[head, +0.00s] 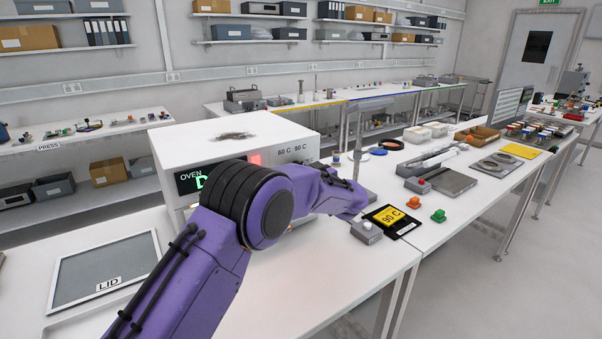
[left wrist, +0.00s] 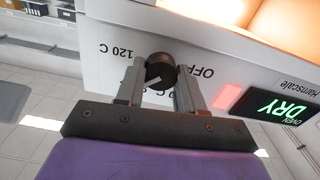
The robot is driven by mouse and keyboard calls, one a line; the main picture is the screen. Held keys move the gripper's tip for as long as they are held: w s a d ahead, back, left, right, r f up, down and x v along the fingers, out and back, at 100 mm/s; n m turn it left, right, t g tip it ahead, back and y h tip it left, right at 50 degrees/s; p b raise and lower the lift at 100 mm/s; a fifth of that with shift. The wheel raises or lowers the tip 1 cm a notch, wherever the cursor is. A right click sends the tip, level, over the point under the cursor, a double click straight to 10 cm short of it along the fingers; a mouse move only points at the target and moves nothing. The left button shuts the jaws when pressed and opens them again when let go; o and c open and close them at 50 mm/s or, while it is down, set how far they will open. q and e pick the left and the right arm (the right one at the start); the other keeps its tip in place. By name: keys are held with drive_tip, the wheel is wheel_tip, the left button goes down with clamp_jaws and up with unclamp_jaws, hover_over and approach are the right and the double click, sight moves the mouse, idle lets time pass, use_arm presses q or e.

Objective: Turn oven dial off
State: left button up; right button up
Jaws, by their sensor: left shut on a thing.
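The white oven (head: 225,138) stands on the bench in the head view, with "60 C" and "90 C" printed on its front. My purple left arm covers much of that front and hides the dial there. In the left wrist view, the picture is upside down and the dark round oven dial (left wrist: 160,72) sits between the two grey fingers of my left gripper (left wrist: 161,84). The fingers are shut on the dial. A light pointer mark on the dial is partly visible. "OFF" and "120 C" are printed around it. My right gripper is in neither view.
A green "DRY" display (left wrist: 282,105) and a lit red light (left wrist: 229,96) are on the oven front. A lid panel (head: 105,270) lies on the bench at left. A "90 C" card (head: 391,219) and a small grey button box (head: 366,231) lie right of my arm.

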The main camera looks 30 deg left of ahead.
use_arm(q)
drive_tip(key=shift+f+n+b, duration=0.2)
drive_tip(key=shift+n+b, duration=5.15)
drive_tip(key=shift+n, duration=1.45)
drive_tip(key=shift+f+n+b, duration=0.2)
drive_tip(key=shift+n+b, duration=5.15)
drive_tip(key=shift+n, duration=1.45)
drive_tip(key=o, duration=1)
drive_tip(key=shift+s+r, duration=0.1)
drive_tip(key=shift+r, duration=0.05)
drive_tip(key=shift+o, duration=0.2)
